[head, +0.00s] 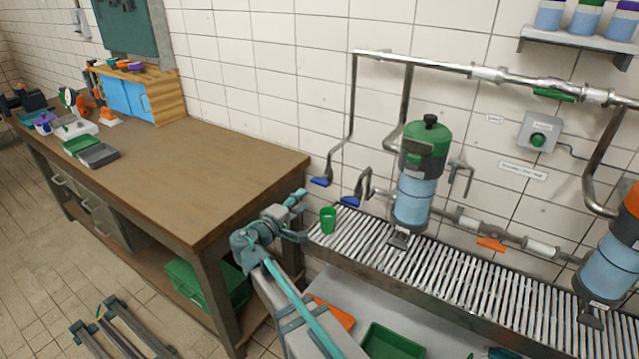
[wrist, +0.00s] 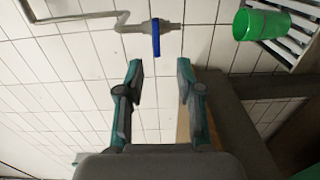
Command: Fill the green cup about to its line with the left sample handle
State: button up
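The green cup (head: 328,220) stands upright on the left end of the slatted drain rack. It also shows at the upper right of the wrist view (wrist: 262,25), which is rolled sideways. The left sample handle (head: 320,182) is a blue lever on a thin pipe, above and slightly left of the cup. A blue handle, apparently this one, is ahead of my fingers in the wrist view (wrist: 156,38). My gripper (head: 302,216) is open and empty, left of the cup and below the left handle. Its two fingers stand apart in the wrist view (wrist: 160,80). The cup's line and contents cannot be made out.
A second blue handle (head: 351,201) is close on the right. A green-topped blue canister (head: 415,185) stands right of the cup. The brown workbench (head: 200,170) is close to my gripper's left. The drain rack (head: 460,275) has bare slats between the canisters.

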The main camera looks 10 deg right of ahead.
aim_at(318, 184)
jog(key=p+x, duration=0.1)
jog(key=x, duration=0.2)
jog(key=p+x, duration=0.1)
jog(key=x, duration=0.6)
jog(key=shift+w+d+r+p, duration=0.2)
jog(key=shift+w+r+p, duration=0.1)
jog(key=shift+p, duration=0.1)
grip_shut()
